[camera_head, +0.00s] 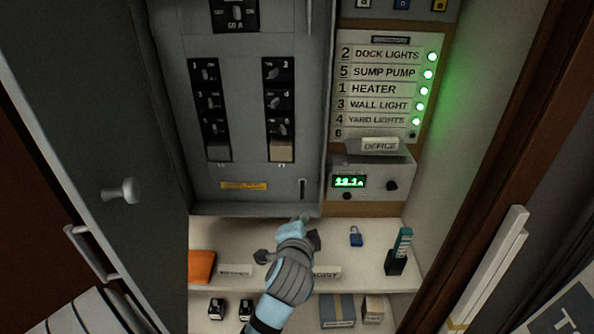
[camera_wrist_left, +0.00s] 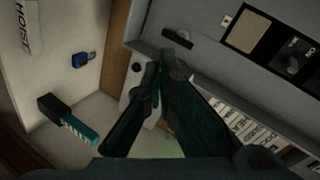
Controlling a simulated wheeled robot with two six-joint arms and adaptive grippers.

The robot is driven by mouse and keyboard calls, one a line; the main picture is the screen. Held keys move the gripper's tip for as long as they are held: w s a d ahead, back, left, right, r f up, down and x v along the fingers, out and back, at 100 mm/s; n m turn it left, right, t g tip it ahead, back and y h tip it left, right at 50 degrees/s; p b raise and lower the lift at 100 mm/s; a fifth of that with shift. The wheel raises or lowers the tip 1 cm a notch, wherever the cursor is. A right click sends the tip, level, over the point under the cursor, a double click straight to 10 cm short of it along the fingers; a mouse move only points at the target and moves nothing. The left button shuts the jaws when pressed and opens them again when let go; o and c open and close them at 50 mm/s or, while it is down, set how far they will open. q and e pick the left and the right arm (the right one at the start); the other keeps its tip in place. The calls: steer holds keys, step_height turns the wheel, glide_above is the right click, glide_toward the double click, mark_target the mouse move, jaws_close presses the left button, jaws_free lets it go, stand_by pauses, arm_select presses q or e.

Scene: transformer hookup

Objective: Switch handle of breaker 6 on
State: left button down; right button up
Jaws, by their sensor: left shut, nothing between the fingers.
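The grey breaker panel (camera_head: 243,186) carries two columns of black breakers with small handles. The lowest black breaker (camera_head: 280,129) in the right column sits above a beige block (camera_head: 280,152); the numbers are too small to read surely. On the legend, row 6 (camera_head: 339,133) has a dark lamp (camera_head: 412,135), and the rows above glow green. My left gripper (camera_head: 303,222) is shut and empty at the panel's lower right edge, below the slot (camera_head: 303,188). In the left wrist view its fingertips (camera_wrist_left: 170,60) meet just short of that slot. My right gripper is not in view.
An OFFICE tag (camera_head: 380,145) hangs slanted over row 6. A meter box (camera_head: 371,183) is below it. The shelf (camera_head: 350,262) holds a blue padlock (camera_head: 356,237), a teal-and-black item (camera_head: 399,252) and an orange item (camera_head: 202,267). A cabinet door (camera_head: 85,130) stands open at left.

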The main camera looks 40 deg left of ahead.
mark_target(300, 128)
arm_select(q)
steer(key=w+r+m+t+y, duration=0.1)
steer(key=w+r+y, duration=0.1)
steer(key=r, duration=0.5)
steer(key=w+a+r+m+t+y, duration=0.1)
steer(key=w+r+m+t, duration=0.1)
steer(key=w+r, duration=0.2)
step_height(300, 128, up, 3)
steer(key=shift+w+a+r+y, duration=0.15)
steer(key=shift+w+y, duration=0.1)
steer(key=shift+y, duration=0.15)
steer(key=x, duration=0.9)
steer(key=shift+w+a, duration=0.15)
steer(key=shift+a, duration=0.05)
steer(key=shift+s+a+p, duration=0.75)
steer(key=shift+s+a, duration=0.25)
steer(key=shift+a, duration=0.1)
steer(key=shift+s+a, duration=0.15)
steer(key=shift+s, duration=0.4)
steer(key=shift+w, duration=0.15)
